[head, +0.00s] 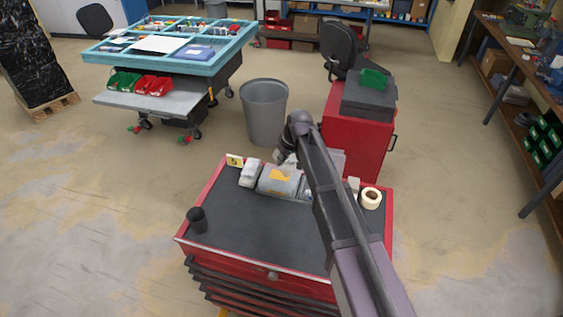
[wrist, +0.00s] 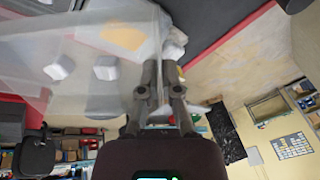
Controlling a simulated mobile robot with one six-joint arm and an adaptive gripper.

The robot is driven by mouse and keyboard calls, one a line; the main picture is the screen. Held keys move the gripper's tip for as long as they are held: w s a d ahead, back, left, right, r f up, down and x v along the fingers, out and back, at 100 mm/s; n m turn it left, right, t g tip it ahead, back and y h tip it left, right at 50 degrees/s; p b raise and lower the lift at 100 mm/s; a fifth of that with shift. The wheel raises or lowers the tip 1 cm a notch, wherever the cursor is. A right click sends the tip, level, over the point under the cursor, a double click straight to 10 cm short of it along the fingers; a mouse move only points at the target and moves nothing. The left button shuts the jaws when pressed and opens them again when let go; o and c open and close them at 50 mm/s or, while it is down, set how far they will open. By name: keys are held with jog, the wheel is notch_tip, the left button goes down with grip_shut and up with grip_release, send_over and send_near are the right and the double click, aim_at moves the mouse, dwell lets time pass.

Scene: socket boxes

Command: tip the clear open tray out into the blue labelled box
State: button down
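My gripper (wrist: 164,88) is shut on the wall of the clear tray (wrist: 85,28). The tray spreads left from the fingers in the wrist view; in the head view a pale part of it (head: 337,162) shows beside my arm, above the cabinet's back edge. Two white pieces (wrist: 105,68) show in or through the tray; I cannot tell which. A grey-blue box with an orange patch (head: 278,182) sits at the cabinet's back, below my gripper in the head view. The patch shows blurred through the tray. No box reads as clearly blue, and its label cannot be read.
The red cabinet has a black top (head: 255,222), mostly clear in front. A white item (head: 250,172), a number card (head: 235,161), a tape roll (head: 370,198) and a black cup (head: 197,220) stand on it. A grey bin (head: 264,112) stands behind.

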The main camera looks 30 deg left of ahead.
jog(key=shift+d+g+y+b, duration=0.25)
jog(key=shift+y+b, duration=0.4)
jog(key=shift+y, duration=0.45)
jog(key=shift+w+d+r+g+y+b, duration=0.1)
jog(key=shift+d+r+g+y+b, duration=0.1)
jog(key=shift+d+y+b, duration=0.35)
jog(key=shift+w+d+r+g+y+b, duration=0.1)
jog(key=shift+d+g+y+b, duration=0.1)
jog(key=shift+y+b, duration=0.55)
jog(key=shift+w+d+r+g+y+b, duration=0.2)
jog(key=shift+d+y+b, duration=0.35)
jog(key=shift+y+b, duration=0.45)
jog(key=shift+w+d+r+g+y+b, duration=0.15)
jog(key=shift+d+y+b, duration=0.4)
jog(key=shift+y+b, duration=0.45)
jog(key=shift+d, duration=0.2)
jog(key=shift+d+y+b, duration=0.3)
jog(key=shift+y+b, duration=0.2)
jog(key=shift+b, duration=0.15)
jog(key=shift+w+d+b, duration=0.1)
jog(key=shift+d+b, duration=0.15)
jog(key=shift+b, duration=0.15)
jog(key=shift+w+d+y+b, duration=0.1)
jog(key=shift+d+y+b, duration=0.35)
jog(key=shift+y+b, duration=0.05)
jog(key=shift+d+r+g+b, duration=0.1)
jog(key=shift+d+g+b, duration=0.1)
jog(key=shift+g+b, duration=0.1)
